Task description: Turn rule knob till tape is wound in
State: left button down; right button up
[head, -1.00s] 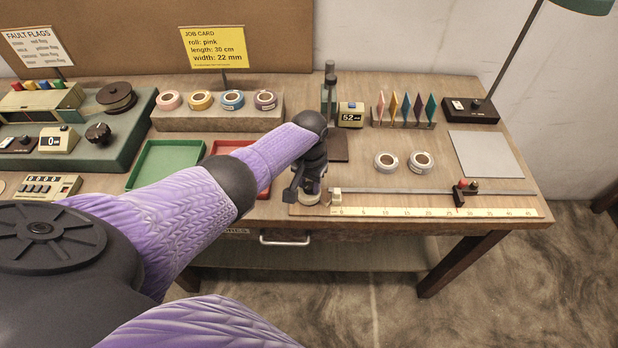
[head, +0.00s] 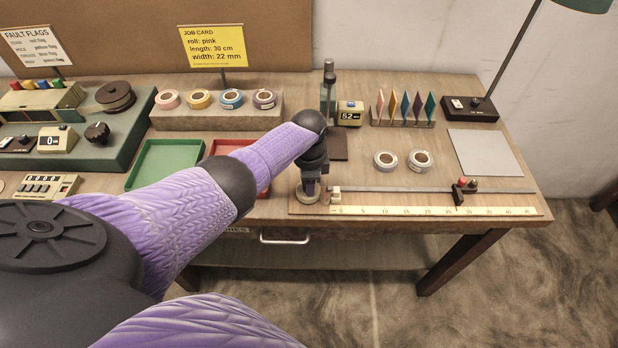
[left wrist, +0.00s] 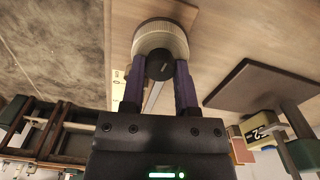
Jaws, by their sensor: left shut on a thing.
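The rule knob (left wrist: 160,38) is a round, ribbed, cream-coloured wheel with a dark centre piece, at the left end of the rule (head: 420,211). My left gripper (left wrist: 160,68) is shut on the knob's dark centre piece in the left wrist view. In the head view the left gripper (head: 310,186) points down over the knob (head: 308,194), hiding part of it. The rule has a printed scale and a metal rail (head: 400,190). A dark slider (head: 459,194) with a red top sits toward the rail's right end. My right gripper is not in view.
Two white tape rolls (head: 385,161) lie behind the rail. Green (head: 165,163) and red (head: 258,190) trays lie left of the gripper, the red one partly behind my arm. The front right tabletop edge is near the rule.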

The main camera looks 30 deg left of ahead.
pick_arm(q)
jog(key=shift+m, duration=2.2)
jog(key=shift+c, duration=1.8)
grip_release()
notch_tip(320, 180, up, 9)
jog(key=p, duration=0.4)
jog(key=shift+p, duration=0.3)
jog(key=shift+r, duration=0.5)
